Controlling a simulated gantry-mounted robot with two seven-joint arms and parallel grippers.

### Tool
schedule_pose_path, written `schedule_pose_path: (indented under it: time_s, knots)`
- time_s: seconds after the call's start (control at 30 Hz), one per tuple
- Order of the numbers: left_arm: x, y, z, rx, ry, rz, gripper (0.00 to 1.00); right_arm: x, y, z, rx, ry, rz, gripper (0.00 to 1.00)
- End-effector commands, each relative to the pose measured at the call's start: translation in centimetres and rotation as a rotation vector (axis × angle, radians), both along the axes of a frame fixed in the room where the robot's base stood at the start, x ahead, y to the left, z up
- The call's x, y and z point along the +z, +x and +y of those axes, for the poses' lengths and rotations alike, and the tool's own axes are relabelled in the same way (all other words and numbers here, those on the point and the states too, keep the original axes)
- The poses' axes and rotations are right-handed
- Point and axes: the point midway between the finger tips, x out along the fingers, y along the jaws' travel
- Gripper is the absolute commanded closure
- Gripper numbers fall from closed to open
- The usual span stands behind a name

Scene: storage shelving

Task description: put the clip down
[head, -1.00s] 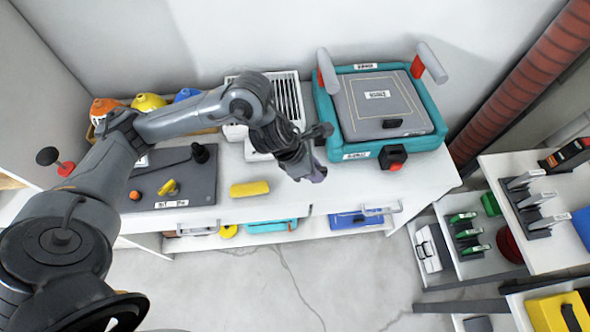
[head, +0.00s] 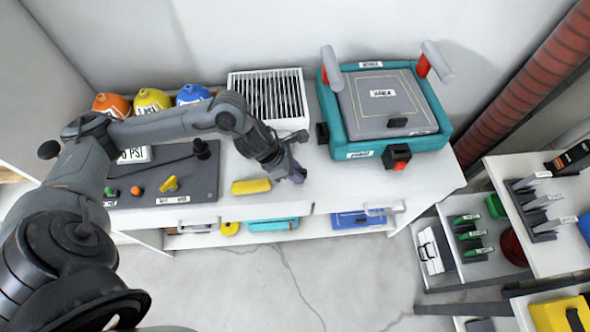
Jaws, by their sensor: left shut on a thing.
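My left gripper (head: 288,170) reaches over the white bench top (head: 400,185) near its front edge, between the yellow block and the teal machine. It is shut on a small, dark purplish thing (head: 297,173), which I take to be the clip. The fingers hide much of it, and I cannot tell whether it touches the bench. My right gripper is not in view.
A yellow block (head: 251,187) lies just left of the gripper. A white slatted box (head: 268,95) stands behind it and a teal machine (head: 360,153) to the right. A dark control panel (head: 190,188) is at left. Shelves (head: 550,240) stand at far right.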

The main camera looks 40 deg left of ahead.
Motion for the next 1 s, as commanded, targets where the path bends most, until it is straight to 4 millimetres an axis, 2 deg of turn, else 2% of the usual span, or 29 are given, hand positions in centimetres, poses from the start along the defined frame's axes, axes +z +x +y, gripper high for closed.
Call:
schedule_pose_path:
  time_s: [0.33,0.37,0.5,0.83,1.0]
  knots:
    - [-0.4,0.0,0.0,0.000,0.001,-0.001,1.00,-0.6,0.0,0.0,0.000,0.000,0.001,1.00]
    - [-0.3,0.0,0.0,0.000,0.001,-0.001,0.74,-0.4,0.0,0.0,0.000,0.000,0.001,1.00]
    - [-0.2,0.0,0.0,0.000,0.001,-0.001,0.53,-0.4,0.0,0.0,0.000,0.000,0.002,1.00]
    - [-0.1,0.0,0.0,0.000,0.001,-0.001,0.52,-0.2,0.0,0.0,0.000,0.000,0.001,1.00]
    - [0.8,-0.2,0.4,0.000,0.003,-0.003,0.52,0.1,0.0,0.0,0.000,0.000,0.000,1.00]
